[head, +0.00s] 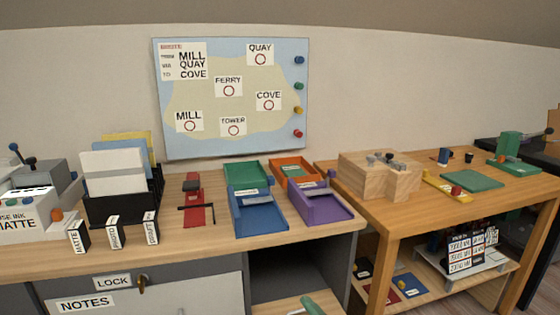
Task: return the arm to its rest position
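Neither of my grippers shows in the head view, and no part of my arms can be made out. Whether either gripper is open or holding something is hidden. The long wooden desk (205,252) runs across the left and middle of the view. The second wooden table (420,218) stands at the right.
On the desk stand a black file rack (108,209), a red device (194,200) and blue (257,213), green (247,174), orange (293,168) and purple (320,203) trays. A wooden block (380,178) sits on the right table. A map board (233,95) hangs behind.

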